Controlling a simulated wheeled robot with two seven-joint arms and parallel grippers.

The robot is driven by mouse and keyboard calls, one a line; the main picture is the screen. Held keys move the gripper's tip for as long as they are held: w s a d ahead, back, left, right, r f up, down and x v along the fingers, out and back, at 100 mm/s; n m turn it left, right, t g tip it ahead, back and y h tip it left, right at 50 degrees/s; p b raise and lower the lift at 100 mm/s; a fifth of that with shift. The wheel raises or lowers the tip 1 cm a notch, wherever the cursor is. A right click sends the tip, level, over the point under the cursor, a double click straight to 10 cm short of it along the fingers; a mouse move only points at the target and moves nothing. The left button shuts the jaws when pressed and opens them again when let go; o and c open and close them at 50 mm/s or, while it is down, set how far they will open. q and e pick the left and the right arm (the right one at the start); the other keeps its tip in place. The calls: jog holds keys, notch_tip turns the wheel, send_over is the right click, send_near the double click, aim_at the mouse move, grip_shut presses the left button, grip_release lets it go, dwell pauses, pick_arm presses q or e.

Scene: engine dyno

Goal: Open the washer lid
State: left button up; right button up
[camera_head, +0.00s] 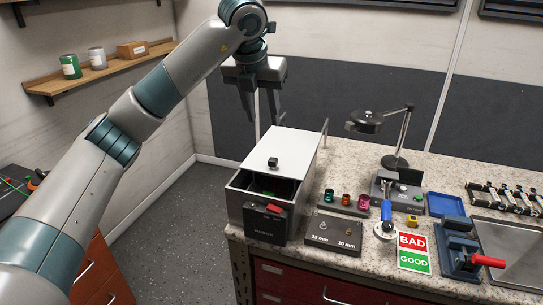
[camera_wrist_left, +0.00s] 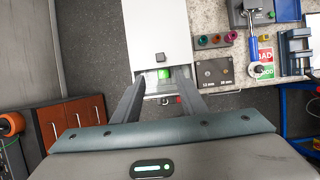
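The washer (camera_head: 262,210) is a grey box at the left end of the bench. Its pale lid (camera_head: 290,148) has a small black knob (camera_head: 272,162) near the front edge. A gap at the front, below the lid's edge, shows a dark inside with something green. In the left wrist view the lid (camera_wrist_left: 157,28), its knob (camera_wrist_left: 160,57) and the green item (camera_wrist_left: 163,73) show between the fingers. My left gripper (camera_head: 261,118) is open and empty, above and behind the lid in the head view, with no visible contact. My right gripper is not in view.
On the bench right of the washer are a socket plate (camera_head: 333,233), coloured rings on a strip (camera_head: 346,199), a lamp (camera_head: 395,160), a BAD/GOOD card (camera_head: 413,250) and a vise (camera_head: 459,247). A shelf (camera_head: 100,72) with cans is on the left wall.

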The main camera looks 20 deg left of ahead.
aim_at(273, 159)
pick_arm(q)
jog(key=p+x, duration=0.7)
jog(key=x, duration=0.9)
jog(key=shift+w, duration=0.1)
jog(key=shift+w+f, duration=0.2)
jog(key=shift+f, duration=0.45)
jog(key=shift+c, duration=0.4)
grip_shut()
